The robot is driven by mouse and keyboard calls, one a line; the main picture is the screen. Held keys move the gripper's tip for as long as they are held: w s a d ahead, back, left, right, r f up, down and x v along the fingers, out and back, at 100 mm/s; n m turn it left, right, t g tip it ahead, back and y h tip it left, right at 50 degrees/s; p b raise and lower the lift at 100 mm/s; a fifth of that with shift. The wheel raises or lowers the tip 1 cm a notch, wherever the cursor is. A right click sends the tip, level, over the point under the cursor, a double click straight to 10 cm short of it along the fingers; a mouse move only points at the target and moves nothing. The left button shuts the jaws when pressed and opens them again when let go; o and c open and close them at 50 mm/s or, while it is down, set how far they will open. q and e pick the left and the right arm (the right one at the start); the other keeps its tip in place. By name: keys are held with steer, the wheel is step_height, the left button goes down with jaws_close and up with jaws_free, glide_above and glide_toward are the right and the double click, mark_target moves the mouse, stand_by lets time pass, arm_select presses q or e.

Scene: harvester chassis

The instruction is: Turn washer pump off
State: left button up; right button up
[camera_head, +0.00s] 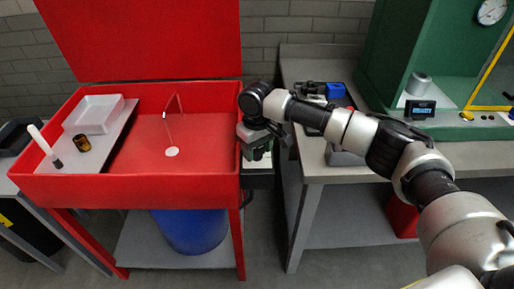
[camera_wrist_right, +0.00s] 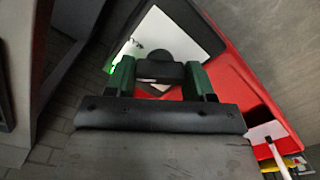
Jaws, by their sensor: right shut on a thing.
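The red parts washer (camera_head: 140,185) stands at left with its lid raised. A thin red spout (camera_head: 179,104) rises in its basin, and a white round patch (camera_head: 172,152) lies below it. My right gripper (camera_head: 257,150) is at the washer's right side, where the arm hides most of the fitting there. In the right wrist view, the gripper (camera_wrist_right: 160,80) is shut on a dark knob (camera_wrist_right: 160,57) in front of a white panel (camera_wrist_right: 182,32). A small green spot (camera_wrist_right: 112,57) shows at the panel's left edge. My left gripper is out of view.
A white tray (camera_head: 95,112), a small dark jar (camera_head: 81,143) and a white brush-like tool (camera_head: 43,141) sit on the washer's left shelf. A blue drum (camera_head: 190,232) stands beneath. A grey bench (camera_head: 312,172) stands close on the right, leaving a narrow gap.

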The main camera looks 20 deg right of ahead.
steer(key=shift+r+n+p, duration=0.25)
steer(key=shift+n+p, duration=0.45)
steer(key=shift+p, duration=0.45)
steer(key=n+p, duration=0.2)
steer(key=shift+p, duration=0.35)
steer(key=n+p, duration=0.2)
steer(key=n, duration=0.2)
steer(key=shift+f, duration=0.1)
steer(key=shift+n+p, duration=0.8)
steer(key=shift+n, duration=0.8)
steer(key=o, duration=0.9)
steer(key=shift+f, duration=0.1)
steer(key=shift+o, duration=0.2)
